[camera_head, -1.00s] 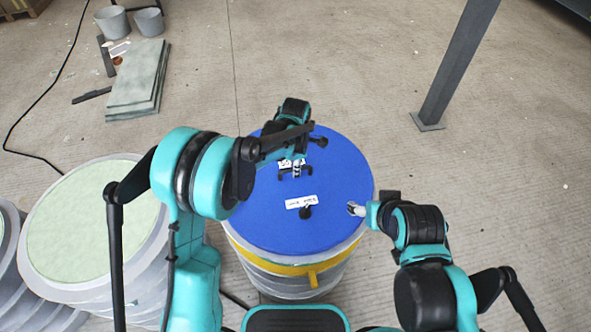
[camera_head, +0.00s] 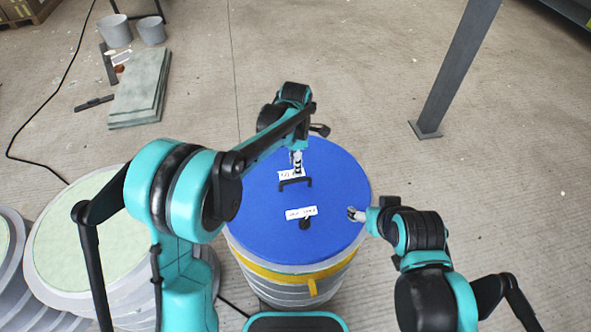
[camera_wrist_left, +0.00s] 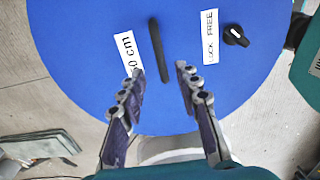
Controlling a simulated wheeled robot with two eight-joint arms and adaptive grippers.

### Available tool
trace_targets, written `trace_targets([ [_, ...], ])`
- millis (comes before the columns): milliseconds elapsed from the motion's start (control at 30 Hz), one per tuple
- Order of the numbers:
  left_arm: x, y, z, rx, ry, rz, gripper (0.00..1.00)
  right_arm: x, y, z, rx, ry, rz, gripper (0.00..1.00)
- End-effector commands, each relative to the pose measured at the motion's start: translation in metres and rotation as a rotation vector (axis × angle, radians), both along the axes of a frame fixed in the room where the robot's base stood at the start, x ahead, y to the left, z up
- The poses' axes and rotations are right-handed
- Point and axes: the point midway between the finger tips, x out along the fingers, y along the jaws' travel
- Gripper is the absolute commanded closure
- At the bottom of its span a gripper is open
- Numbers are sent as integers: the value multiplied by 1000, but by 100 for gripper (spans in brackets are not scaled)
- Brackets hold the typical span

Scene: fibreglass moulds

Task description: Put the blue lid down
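The blue lid (camera_head: 260,215) lies flat on top of a grey round mould (camera_head: 300,290) with a yellow band. It also fills much of the left wrist view (camera_wrist_left: 90,60). A black bar handle (camera_head: 295,182) stands at its middle. My left gripper (camera_head: 297,160) is over the lid by the handle. In the left wrist view my left gripper (camera_wrist_left: 159,70) has its fingers spread, with the handle (camera_wrist_left: 157,45) between and beyond the tips, seemingly untouched. My right gripper (camera_head: 356,214) is at the lid's right edge; its fingers are too small to read.
A black knob (camera_head: 305,224) sits by a white label (camera_head: 301,212) on the lid. A pale green-topped mould (camera_head: 75,235) stands at left. Stacked slabs (camera_head: 138,90) and grey buckets (camera_head: 115,30) are farther back. A steel post (camera_head: 455,70) stands at right.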

Motion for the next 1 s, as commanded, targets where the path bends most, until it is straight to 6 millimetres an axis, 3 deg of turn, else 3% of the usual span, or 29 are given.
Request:
trace_targets([
  [100, 0, 0, 17, 0, 0, 0, 67, 0, 0, 6, 0, 0, 0, 33],
  [367, 0, 1, 25, -1, -1, -4, 67, 0, 0, 7, 0, 0, 0, 33],
  [533, -13, 20, 46, -11, -45, -127, 67, 0, 0, 7, 0, 0, 0, 33],
  [800, -76, 87, 103, 30, -239, -654, 67, 0, 0, 7, 0, 0, 0, 33],
  [1000, -134, 130, 119, 164, -370, -1069, 67, 0, 0, 7, 0, 0, 0, 33],
])
